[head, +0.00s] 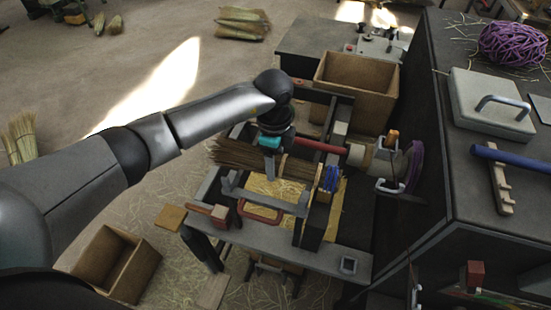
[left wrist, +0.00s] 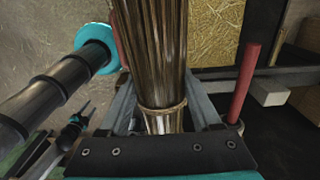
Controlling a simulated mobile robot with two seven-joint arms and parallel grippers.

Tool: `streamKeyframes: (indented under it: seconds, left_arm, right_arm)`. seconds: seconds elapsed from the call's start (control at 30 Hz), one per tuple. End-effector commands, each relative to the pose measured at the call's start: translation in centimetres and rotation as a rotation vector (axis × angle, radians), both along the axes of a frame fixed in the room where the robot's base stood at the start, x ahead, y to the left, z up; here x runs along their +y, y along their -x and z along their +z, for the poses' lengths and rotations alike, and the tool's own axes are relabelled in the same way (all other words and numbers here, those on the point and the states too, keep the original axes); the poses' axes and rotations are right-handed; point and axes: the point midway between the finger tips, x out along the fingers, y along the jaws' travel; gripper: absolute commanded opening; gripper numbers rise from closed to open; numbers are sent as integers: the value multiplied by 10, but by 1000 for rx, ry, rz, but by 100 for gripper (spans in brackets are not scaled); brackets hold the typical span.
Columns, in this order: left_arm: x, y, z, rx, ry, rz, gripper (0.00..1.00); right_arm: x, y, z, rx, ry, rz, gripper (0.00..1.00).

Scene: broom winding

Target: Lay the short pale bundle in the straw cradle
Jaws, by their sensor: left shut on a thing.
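My left gripper (head: 269,166) is shut on a brown straw bundle (head: 236,156) at the bench. In the left wrist view the bundle (left wrist: 151,45) runs between the fingers, with a tied band close to the gripper (left wrist: 163,108). It looks darker than the pale bundles on the floor. A grey bracketed frame (head: 262,203), perhaps the straw cradle, stands below and in front of the bundle, over a yellow straw-covered surface (head: 284,189). I cannot tell whether the bundle touches the frame. My right gripper is not in view.
A red rod (head: 319,146) and blue-wound part (head: 330,178) are right of the bundle. A wooden box (head: 358,85) stands behind, another (head: 117,262) on the floor at front left. Pale bundles (head: 243,22) lie at the back. A dark cabinet (head: 440,150) fills the right.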

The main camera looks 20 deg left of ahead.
Motion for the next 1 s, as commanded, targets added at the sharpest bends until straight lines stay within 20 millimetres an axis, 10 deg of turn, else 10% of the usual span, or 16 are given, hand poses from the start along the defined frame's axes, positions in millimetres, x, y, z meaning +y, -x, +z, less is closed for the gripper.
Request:
streamKeyframes:
  seconds: [0.5,1.0]
  left_arm:
    - [0,0,-63,0,0,-1,8]
    - [0,0,-69,0,0,-1,8]
  right_arm:
    - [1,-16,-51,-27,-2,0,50]
    - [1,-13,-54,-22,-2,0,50]
